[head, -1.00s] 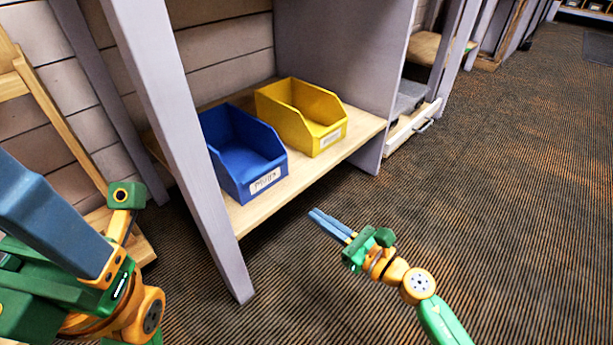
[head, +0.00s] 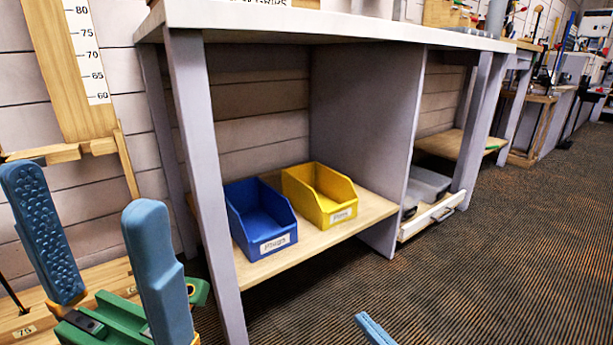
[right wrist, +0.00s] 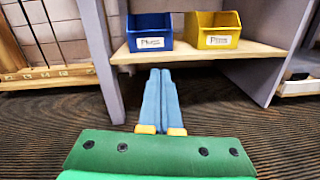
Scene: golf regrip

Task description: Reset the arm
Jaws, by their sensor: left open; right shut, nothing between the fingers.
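My left gripper (head: 108,262) is at the lower left of the head view, with its two blue textured fingers wide apart and nothing between them. It is in front of the wooden measuring rack. My right gripper (head: 374,330) shows only its blue fingertips at the bottom edge of the head view, over the carpet. In the right wrist view its two blue fingers (right wrist: 161,101) lie together with nothing between them, pointing at the low shelf. The rest of the right arm is out of the head view.
A workbench (head: 341,25) stands ahead with grey legs. Its low shelf (head: 318,239) holds a blue bin (head: 262,222) and a yellow bin (head: 321,195), both labelled. A wooden rack with a number scale (head: 88,50) is at the left. Carpet (head: 500,260) at the right is clear.

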